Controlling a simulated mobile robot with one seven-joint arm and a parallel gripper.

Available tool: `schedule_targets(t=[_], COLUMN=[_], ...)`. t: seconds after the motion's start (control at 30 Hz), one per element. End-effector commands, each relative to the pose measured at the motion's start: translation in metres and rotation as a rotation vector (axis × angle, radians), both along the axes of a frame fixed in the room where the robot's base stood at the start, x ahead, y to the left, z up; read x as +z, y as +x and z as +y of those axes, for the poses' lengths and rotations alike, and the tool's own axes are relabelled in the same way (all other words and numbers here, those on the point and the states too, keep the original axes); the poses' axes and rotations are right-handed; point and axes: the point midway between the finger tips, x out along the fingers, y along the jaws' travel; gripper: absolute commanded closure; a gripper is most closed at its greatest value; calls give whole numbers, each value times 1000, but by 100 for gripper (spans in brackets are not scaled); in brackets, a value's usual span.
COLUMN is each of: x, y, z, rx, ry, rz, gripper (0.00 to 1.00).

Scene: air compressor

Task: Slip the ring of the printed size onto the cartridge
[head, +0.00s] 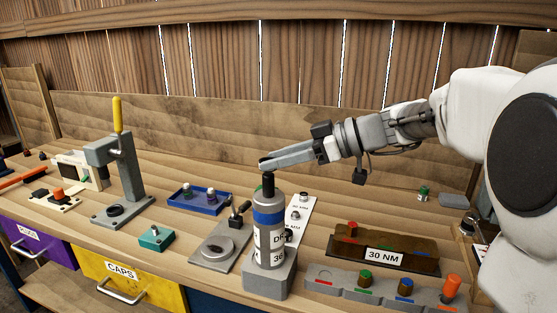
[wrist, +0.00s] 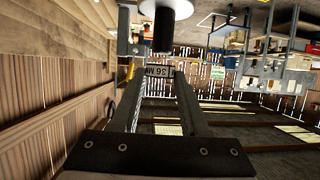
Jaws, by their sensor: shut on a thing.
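The cartridge (head: 268,235) stands upright in a grey block (head: 270,283). It is a grey cylinder with a blue band, a black neck on top and a white label. In the wrist view my gripper (wrist: 156,72) is shut on a small piece marked "36 M…" (wrist: 158,71), apparently the ring. Its full shape is hidden. The neck (wrist: 163,30) appears just beyond it.
A white board (head: 299,211) with MM markings stands right behind the cartridge, with small parts on it. A grey clamp-like fixture (head: 216,249) is close on the left. A grey tray (head: 345,292) and a "30 NM" rack (head: 384,254) lie to the right.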

Motion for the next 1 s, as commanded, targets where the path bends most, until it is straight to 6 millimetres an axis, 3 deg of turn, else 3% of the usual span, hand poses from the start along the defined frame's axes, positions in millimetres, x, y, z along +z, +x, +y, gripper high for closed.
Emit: schedule_targets(t=[1.0], x=[-16], y=[0], z=[0], rx=[0], ry=[0], rz=[0], gripper=[100])
